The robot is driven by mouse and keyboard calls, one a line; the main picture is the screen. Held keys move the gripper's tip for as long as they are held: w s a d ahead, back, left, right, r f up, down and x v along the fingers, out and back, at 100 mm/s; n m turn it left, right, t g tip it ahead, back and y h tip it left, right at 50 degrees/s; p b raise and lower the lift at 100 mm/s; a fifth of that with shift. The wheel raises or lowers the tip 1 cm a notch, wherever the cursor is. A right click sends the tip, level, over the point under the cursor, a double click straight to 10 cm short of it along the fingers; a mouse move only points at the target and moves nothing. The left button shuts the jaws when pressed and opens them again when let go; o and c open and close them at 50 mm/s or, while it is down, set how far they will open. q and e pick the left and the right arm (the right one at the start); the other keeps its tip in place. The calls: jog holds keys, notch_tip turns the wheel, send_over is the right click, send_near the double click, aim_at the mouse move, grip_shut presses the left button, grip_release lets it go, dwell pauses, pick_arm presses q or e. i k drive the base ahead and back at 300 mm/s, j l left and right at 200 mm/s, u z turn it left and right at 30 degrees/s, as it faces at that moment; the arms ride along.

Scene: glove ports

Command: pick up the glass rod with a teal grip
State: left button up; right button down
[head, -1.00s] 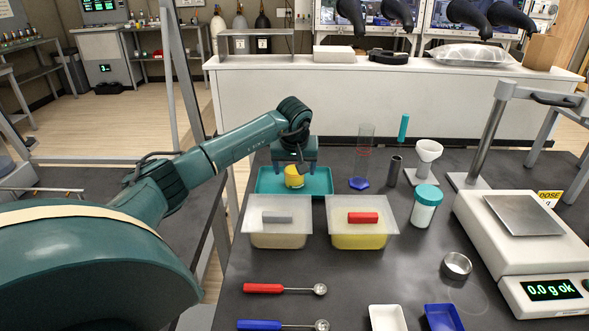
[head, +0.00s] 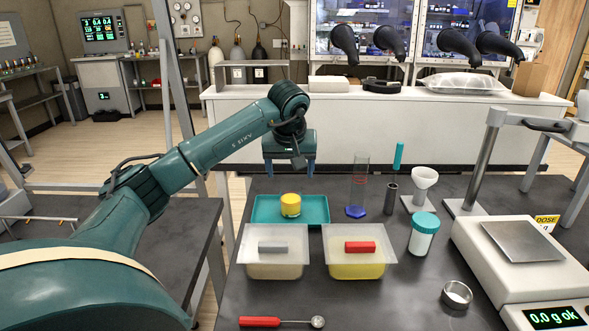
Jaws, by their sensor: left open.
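The teal grip (head: 398,156) of the glass rod stands nearly upright above a dark grey cylindrical holder (head: 390,198) at the back of the dark table. The clear shaft below the grip is hard to make out. My left gripper (head: 290,172) is open and empty, pointing down, to the left of the rod. It hangs above the back of a teal tray, clear of the yellow-topped jar (head: 291,205) there. My right gripper is not in view.
A clear glass cylinder (head: 359,182) with a blue base stands between my left gripper and the rod. A white funnel on a stand (head: 424,178) is just right of the rod. The teal tray (head: 262,210), two lidded tubs (head: 275,268) and a balance (head: 520,250) are nearby.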

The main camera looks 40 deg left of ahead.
aim_at(398, 157)
jog(key=k+l, duration=0.75)
jog(key=l, duration=0.2)
